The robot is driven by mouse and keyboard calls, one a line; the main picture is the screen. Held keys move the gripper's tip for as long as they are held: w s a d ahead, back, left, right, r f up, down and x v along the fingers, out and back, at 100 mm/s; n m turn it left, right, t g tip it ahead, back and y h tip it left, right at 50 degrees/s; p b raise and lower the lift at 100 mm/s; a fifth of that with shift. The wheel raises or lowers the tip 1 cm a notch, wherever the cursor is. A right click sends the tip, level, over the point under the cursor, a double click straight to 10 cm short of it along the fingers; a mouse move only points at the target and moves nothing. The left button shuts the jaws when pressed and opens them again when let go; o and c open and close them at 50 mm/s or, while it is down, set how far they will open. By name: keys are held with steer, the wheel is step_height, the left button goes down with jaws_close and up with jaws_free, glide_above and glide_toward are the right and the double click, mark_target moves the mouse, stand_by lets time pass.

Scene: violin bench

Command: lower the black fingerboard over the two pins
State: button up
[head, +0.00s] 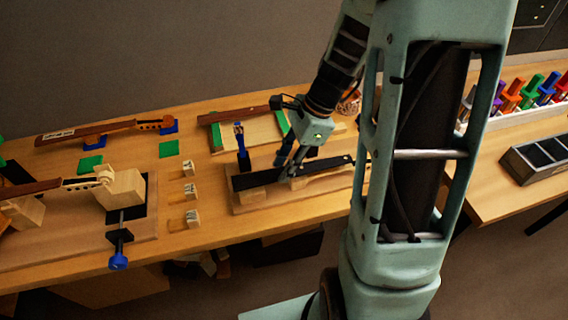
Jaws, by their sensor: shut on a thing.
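The black fingerboard (325,165) is a long dark bar lying roughly level in the middle of the bench. It is above pale wooden blocks (252,193) on a wooden base board (300,205). My gripper (287,164) points down at the bar's middle and is shut on it. I cannot tell whether the bar touches the blocks below. The two pins are not visible; they may be hidden under the bar or too small to see. My arm covers the area right of the bar.
A blue-handled clamp (241,142) stands upright close behind the bar's left end. Several small labelled blocks (191,192) stand to the left. A violin neck (104,176) is held in a fixture at far left.

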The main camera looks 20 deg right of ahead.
steer(key=shift+f, duration=0.15)
stand_by(0.5)
steer(key=shift+f+b, duration=0.35)
steer(key=shift+f, duration=0.5)
stand_by(1.0)
stand_by(0.8)
steer(key=o, duration=1.2)
steer(key=shift+o, duration=0.2)
steer(key=shift+r, duration=0.1)
steer(key=v, duration=1.2)
